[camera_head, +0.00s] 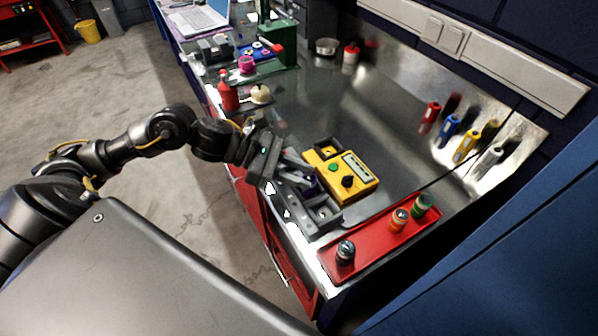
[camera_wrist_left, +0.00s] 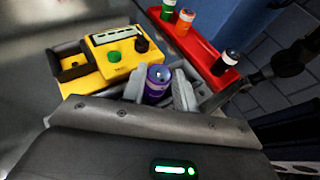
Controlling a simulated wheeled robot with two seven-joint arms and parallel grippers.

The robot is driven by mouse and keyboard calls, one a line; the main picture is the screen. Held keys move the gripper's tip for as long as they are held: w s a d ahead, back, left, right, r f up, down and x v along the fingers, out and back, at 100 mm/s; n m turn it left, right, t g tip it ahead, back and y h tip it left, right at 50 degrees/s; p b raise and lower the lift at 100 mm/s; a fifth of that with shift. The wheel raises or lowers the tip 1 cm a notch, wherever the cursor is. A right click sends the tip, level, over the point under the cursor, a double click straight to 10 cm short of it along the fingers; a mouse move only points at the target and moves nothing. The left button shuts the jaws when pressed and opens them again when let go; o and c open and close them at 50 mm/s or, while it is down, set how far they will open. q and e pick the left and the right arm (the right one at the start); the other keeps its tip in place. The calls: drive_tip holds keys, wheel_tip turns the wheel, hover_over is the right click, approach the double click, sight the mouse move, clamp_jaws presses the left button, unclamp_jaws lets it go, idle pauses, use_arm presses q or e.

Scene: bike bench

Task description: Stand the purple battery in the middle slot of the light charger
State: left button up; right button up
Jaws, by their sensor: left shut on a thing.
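The purple battery (camera_wrist_left: 157,82) is upright between the fingers of my left gripper (camera_wrist_left: 160,90) in the left wrist view. The gripper is shut on it, and its top end shows. In the head view only a small purple patch of the battery (camera_head: 311,183) shows beside my left gripper (camera_head: 308,180). The gripper and battery cover part of the charger, so I cannot tell whether the battery is in the middle slot. My right gripper is not in view.
A yellow tester (camera_head: 345,172) with green and black knobs stands close behind the charger. A red tray (camera_head: 375,240) to the right holds a black, an orange and a green battery. A red bottle (camera_head: 228,92) stands farther left. The bench behind the tester is clear.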

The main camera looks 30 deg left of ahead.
use_arm(q)
drive_tip(key=shift+f+b, duration=0.3)
drive_tip(key=shift+b, duration=0.05)
drive_tip(key=o, duration=0.8)
drive_tip(key=shift+s+a+r+b, duration=0.2)
drive_tip(key=shift+a+b, duration=0.1)
drive_tip(key=shift+a, duration=0.3)
drive_tip(key=shift+b+v, duration=1)
drive_tip(key=shift+v, duration=1.1)
drive_tip(key=shift+s+a+r, duration=0.15)
drive_tip(key=shift+s+a, duration=0.2)
drive_tip(key=shift+a, duration=0.45)
drive_tip(key=p+v, duration=0.3)
drive_tip(key=p, duration=0.2)
drive_tip(key=shift+s+a+r, duration=0.1)
drive_tip(key=shift+a+r, duration=0.15)
drive_tip(key=shift+r, duration=0.15)
